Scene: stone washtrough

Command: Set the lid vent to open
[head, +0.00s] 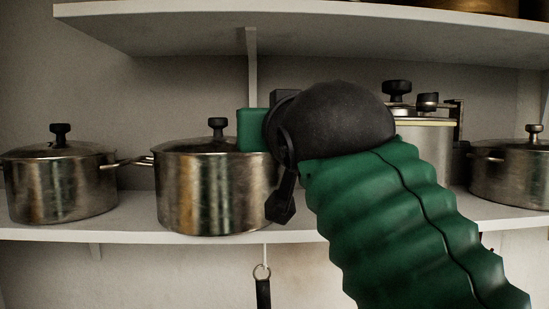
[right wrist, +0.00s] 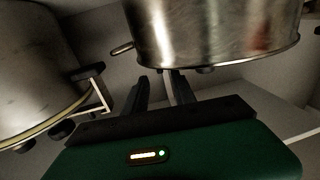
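The pot with a lid vent appears to be the steel pressure cooker (head: 411,128) with a pale yellow rim, on the shelf right of centre, partly hidden behind my right wrist. Its lid carries a black knob (head: 397,88) and a smaller black fitting (head: 427,100), perhaps the vent; its setting is too small to read. In the right wrist view the cooker (right wrist: 30,75) appears upside down at the left, with a side handle. My right gripper (right wrist: 158,76) shows two dark fingers apart with nothing between them, away from the lid fittings. My left gripper is out of view.
A lidded steel pot (head: 205,190) stands just left of my right wrist. Another pot (head: 60,185) is at the far left and one (head: 510,175) at the far right. An upper shelf (head: 180,30) overhangs them. A strap (head: 262,290) hangs below the lower shelf (head: 130,228).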

